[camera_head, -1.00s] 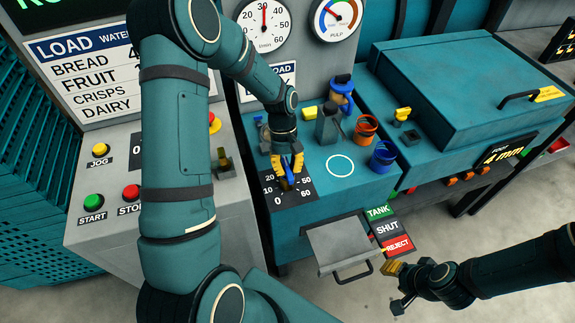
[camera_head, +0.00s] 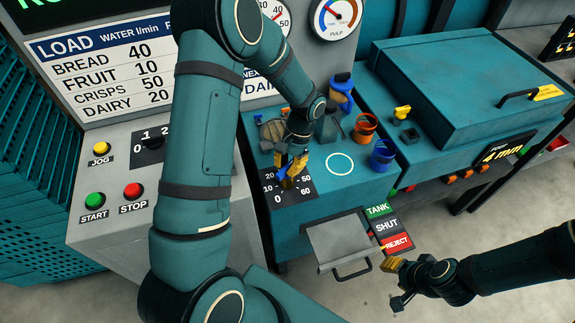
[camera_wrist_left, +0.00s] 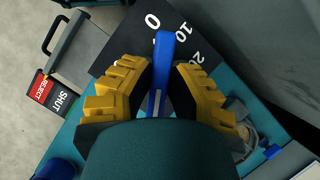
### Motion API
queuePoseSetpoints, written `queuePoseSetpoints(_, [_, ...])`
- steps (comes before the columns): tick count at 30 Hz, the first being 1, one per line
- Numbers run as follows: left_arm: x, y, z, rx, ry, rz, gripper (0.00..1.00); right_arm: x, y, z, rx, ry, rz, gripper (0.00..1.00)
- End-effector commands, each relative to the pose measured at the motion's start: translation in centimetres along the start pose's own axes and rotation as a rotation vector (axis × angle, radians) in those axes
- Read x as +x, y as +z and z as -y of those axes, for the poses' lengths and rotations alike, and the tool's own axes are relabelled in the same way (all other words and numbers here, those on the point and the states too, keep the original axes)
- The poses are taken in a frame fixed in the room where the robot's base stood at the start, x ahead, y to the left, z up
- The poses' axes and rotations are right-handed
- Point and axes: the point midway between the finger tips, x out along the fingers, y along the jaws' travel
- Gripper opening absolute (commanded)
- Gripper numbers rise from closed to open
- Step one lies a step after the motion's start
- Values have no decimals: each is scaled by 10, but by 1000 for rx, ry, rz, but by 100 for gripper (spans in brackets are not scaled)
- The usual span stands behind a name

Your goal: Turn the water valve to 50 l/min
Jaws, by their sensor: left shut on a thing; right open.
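The water valve's blue lever (camera_wrist_left: 160,75) stands between the yellow fingers of my left gripper (camera_head: 291,172), which is shut on it. In the left wrist view the lever's far end lies beside the 0 and the 10. My right gripper (camera_head: 391,266) is open and empty, away from the valve near the drawer.
A load board (camera_head: 115,75) lists water amounts: bread 40, fruit 10, crisps 50, dairy 20. A gauge (camera_head: 273,16) is partly behind my left arm. Orange (camera_head: 366,128) and blue (camera_head: 383,154) cups stand right of the valve. A grey drawer (camera_head: 345,243) juts out below.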

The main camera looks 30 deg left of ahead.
Motion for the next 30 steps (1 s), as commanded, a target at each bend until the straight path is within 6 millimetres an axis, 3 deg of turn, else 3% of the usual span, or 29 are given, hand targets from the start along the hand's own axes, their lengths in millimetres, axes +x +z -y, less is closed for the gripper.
queuePoseSetpoints(15, [2,1,-1,419,-171,3,0,4,0,-1,0,1,0,43])
queuePoseSetpoints(30, [2,1,-1,596,-243,2,0,6,1,-2,0,1,0,43])
